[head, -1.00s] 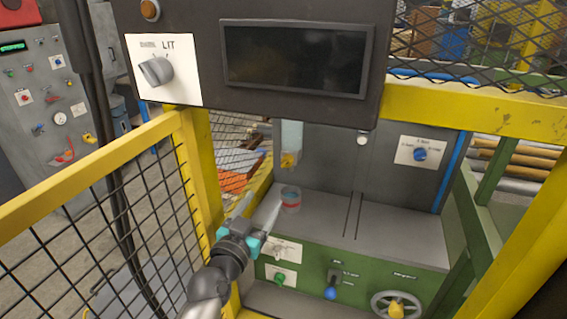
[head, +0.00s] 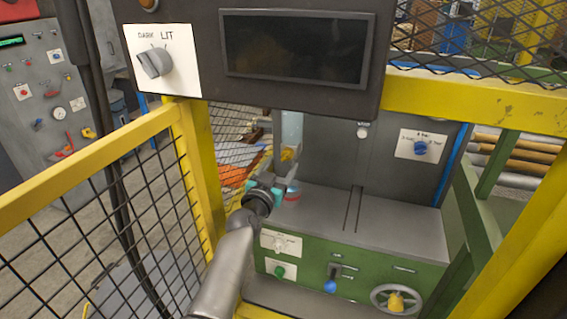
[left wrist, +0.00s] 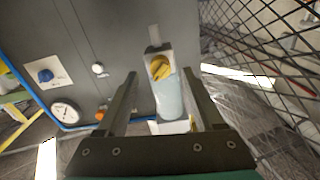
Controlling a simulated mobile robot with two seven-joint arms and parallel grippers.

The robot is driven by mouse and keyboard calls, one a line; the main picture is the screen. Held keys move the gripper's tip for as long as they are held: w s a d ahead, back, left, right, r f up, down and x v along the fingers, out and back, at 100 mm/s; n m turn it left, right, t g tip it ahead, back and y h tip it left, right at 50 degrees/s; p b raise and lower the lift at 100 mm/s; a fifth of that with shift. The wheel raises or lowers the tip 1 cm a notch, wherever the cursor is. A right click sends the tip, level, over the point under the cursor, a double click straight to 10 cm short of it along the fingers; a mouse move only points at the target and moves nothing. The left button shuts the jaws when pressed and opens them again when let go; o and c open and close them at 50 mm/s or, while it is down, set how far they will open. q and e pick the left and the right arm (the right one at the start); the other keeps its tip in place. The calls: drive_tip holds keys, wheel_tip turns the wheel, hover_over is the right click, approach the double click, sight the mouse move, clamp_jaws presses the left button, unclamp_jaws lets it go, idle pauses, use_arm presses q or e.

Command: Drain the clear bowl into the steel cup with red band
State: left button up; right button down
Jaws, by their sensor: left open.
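The clear bowl (head: 292,128) hangs upright on the grey panel, with pale liquid showing in it and a yellow tap (head: 287,154) at its bottom. The steel cup with red band (head: 292,193) stands on the grey ledge below the tap, partly hidden by my left gripper. My left gripper (head: 283,173) is open and empty, just below the tap. In the left wrist view, the bowl (left wrist: 168,98) and yellow tap (left wrist: 160,67) show between its spread fingers, apart from them. My right gripper is not in view.
A dark screen box (head: 296,48) overhangs the ledge. A yellow mesh fence (head: 100,155) stands at the left and a green and yellow frame at the right. The green front (head: 350,265) carries a blue-tipped lever and a handwheel (head: 397,300). The right part of the ledge is clear.

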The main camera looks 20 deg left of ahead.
sight(287, 155)
use_arm(q)
drive_tip(key=shift+w+b, duration=0.3)
drive_tip(key=shift+w, duration=1)
clamp_jaws()
